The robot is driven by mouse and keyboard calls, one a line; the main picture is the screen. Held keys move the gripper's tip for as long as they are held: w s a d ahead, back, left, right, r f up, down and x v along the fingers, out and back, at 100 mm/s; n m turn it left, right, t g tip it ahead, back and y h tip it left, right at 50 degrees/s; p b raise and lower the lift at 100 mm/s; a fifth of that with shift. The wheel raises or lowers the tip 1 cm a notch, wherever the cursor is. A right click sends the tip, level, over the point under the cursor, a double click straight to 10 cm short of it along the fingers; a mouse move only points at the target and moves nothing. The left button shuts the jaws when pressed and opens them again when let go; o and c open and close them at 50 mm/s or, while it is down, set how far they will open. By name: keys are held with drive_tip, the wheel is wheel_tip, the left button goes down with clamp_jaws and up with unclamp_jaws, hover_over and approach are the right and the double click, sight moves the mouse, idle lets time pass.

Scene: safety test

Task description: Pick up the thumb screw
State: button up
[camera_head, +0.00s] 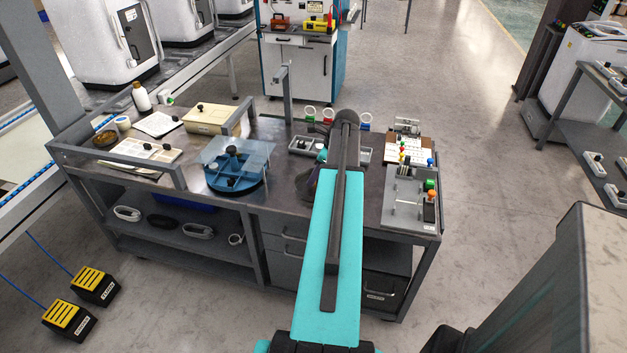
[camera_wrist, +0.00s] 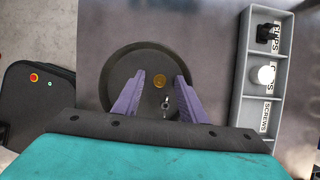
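In the wrist view, a small silvery piece (camera_wrist: 166,104) that looks like a screw lies in a dark round dish (camera_wrist: 117,70). A round brass-coloured piece (camera_wrist: 160,80) is just beyond it. I cannot tell for certain which is the thumb screw. My gripper (camera_wrist: 159,78) has its two purple fingers apart, with nothing held between them. The fingers are over the dish, and the silvery piece shows between them. Their height above it is hard to judge. In the head view, my arm hides the dish and most of the gripper.
A grey compartment tray (camera_wrist: 243,85) stands right of the dish, holding a black piece (camera_wrist: 268,33) and a white round piece (camera_wrist: 264,75); its "SCREWS" compartment looks empty. A blue round fixture (camera_head: 236,183) is left on the bench. A grey fixture (camera_head: 401,207) stands at the right end.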

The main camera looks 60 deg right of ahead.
drive_tip(key=shift+f, duration=0.1)
idle(0.5)
clamp_jaws()
drive_tip(key=shift+r, duration=1.2)
drive_tip(key=s+d+r, duration=0.1)
drive_tip(key=s+d, duration=0.2)
drive_tip(key=s, duration=0.1)
drive_tip(key=s+d+b, duration=0.1)
drive_tip(key=s+d, duration=0.2)
drive_tip(key=s, duration=0.2)
drive_tip(key=s+d+r+b, duration=0.1)
drive_tip(key=s+d, duration=0.1)
drive_tip(key=s, duration=0.2)
drive_tip(key=shift+s+d+r, duration=0.15)
drive_tip(key=shift+d+r, duration=0.15)
drive_tip(key=shift+d, duration=0.1)
